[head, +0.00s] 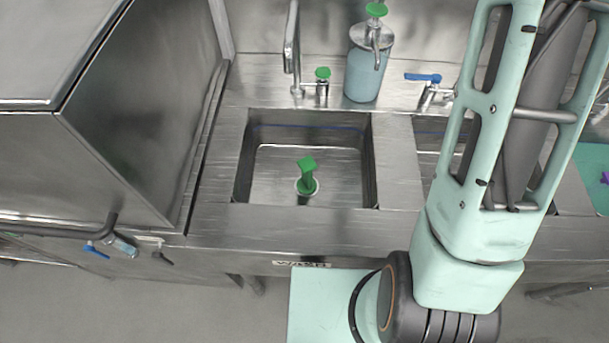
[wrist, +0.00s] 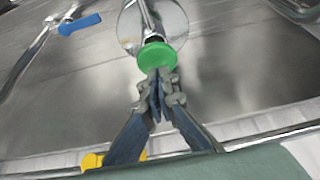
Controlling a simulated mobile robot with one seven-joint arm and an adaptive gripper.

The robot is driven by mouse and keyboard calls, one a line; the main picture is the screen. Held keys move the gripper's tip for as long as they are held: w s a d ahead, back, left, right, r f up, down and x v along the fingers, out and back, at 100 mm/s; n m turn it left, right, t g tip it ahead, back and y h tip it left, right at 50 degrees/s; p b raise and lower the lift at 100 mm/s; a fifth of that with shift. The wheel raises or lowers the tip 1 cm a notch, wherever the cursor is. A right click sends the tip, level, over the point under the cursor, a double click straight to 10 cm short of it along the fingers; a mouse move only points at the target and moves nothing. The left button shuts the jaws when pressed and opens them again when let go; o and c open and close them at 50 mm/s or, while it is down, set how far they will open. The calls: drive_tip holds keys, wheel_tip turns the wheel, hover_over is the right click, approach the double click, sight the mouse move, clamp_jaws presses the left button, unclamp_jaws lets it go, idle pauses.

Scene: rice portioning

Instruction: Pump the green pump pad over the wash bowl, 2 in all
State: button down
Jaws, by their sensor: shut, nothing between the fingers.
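The green pump pad (head: 376,9) tops a steel pump on a blue-liquid dispenser (head: 364,75), which stands on the counter at the back right corner of the wash bowl (head: 345,170). In the wrist view the pad (wrist: 157,57) is a round green disc above the dispenser's shiny round lid (wrist: 176,18). My gripper (wrist: 158,82) is shut and empty. Its fingertips overlap the pad's near edge in the picture; I cannot tell whether they touch. My gripper is out of the head view. A green-handled tool (head: 307,178) stands in the wash bowl.
A tap (head: 292,50) and a small green-topped fitting (head: 323,75) stand left of the dispenser. A blue-levered valve (head: 425,80) is to its right, by a second basin. A large steel unit (head: 140,110) fills the left side.

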wheel_tip(320, 180, up, 2)
drive_tip(key=shift+r+p, duration=0.1)
drive_tip(key=shift+p, duration=0.55)
wheel_tip(320, 180, up, 4)
drive_tip(key=shift+f, duration=0.1)
idle(0.3)
